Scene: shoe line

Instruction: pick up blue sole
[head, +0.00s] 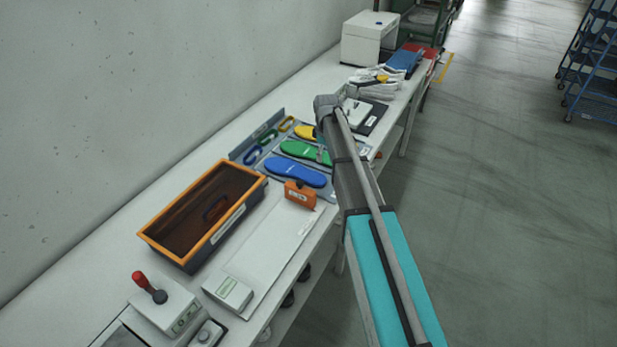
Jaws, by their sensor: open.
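The blue sole (295,173) lies flat on a grey tray (325,193), nearest in a row with a green sole (303,151) and a yellow sole (305,131). It is in full view and nothing touches it from above. My gripper (321,152) hangs beneath the end of my arm, near the right end of the green sole, beyond the blue sole in the picture. Only a small part of it shows beside the arm. It is open and holds nothing that I can see. Its height above the soles is hard to tell.
An orange-rimmed bin (152,239) stands left of the soles. An orange labelled block (300,194) sits close in front of the blue sole. A mostly bare white board (270,250) lies nearer. A wall backs the bench.

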